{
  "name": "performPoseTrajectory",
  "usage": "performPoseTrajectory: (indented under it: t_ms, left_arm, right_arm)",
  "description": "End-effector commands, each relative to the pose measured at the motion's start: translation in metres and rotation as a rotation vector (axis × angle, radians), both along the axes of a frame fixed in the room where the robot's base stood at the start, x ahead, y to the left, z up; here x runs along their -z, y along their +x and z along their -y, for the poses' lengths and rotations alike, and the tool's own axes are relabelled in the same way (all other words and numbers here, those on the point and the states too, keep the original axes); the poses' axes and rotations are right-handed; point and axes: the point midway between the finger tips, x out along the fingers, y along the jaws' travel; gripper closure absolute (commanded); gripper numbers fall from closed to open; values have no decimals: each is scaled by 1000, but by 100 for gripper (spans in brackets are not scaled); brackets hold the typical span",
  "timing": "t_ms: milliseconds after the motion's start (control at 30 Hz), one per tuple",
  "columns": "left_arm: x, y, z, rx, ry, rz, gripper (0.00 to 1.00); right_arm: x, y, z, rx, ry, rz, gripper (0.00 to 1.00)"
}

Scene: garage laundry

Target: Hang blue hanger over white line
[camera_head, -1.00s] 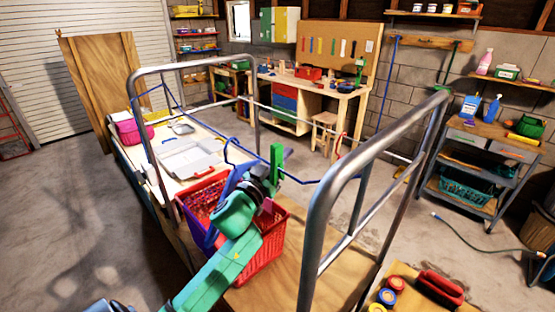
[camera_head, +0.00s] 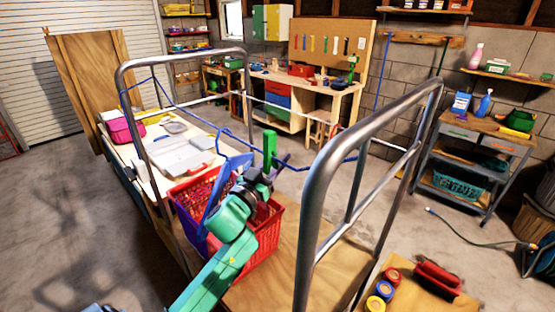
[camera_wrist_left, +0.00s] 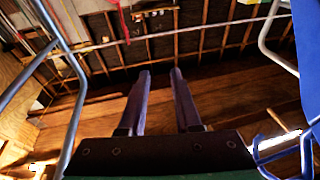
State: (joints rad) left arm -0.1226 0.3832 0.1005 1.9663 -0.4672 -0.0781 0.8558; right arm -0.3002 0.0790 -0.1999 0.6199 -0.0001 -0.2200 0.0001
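The white line (camera_head: 290,110) runs across behind the metal frame; a pale line also crosses the top of the left wrist view (camera_wrist_left: 220,27). My left gripper (camera_head: 272,160) is raised above the red basket. In the left wrist view its two fingers (camera_wrist_left: 161,73) stand apart with nothing between them. Blue parts (camera_wrist_left: 278,150) show at the right of that view, outside the fingers. My right gripper is not in view.
Grey metal rails (camera_head: 322,170) stand close on both sides of my left arm. A red basket (camera_head: 262,240) is below it. Another thin blue shape (camera_head: 152,80) shows at the left rail. A workbench (camera_head: 330,88) and a grey cart (camera_head: 470,145) stand farther back.

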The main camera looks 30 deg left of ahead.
Motion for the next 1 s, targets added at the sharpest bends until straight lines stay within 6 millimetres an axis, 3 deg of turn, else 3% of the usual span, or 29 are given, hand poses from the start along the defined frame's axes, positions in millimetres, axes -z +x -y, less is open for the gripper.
performPoseTrajectory:
  t_ms: [167, 267, 500, 700, 1000]
  left_arm:
    - [3, -4, 0, 0, -1, -2, 68]
    - [10, -19, 0, 0, -1, -3, 68]
    - [28, -84, 0, 0, -1, -5, 68]
    - [35, -127, 0, -2, -2, -4, 68]
    - [33, -142, 0, 1, 1, 0, 68]
  right_arm:
    - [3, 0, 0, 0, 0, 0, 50]
    - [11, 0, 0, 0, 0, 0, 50]
    - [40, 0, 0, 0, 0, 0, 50]
    - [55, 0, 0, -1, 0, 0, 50]
    - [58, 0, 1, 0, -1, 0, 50]
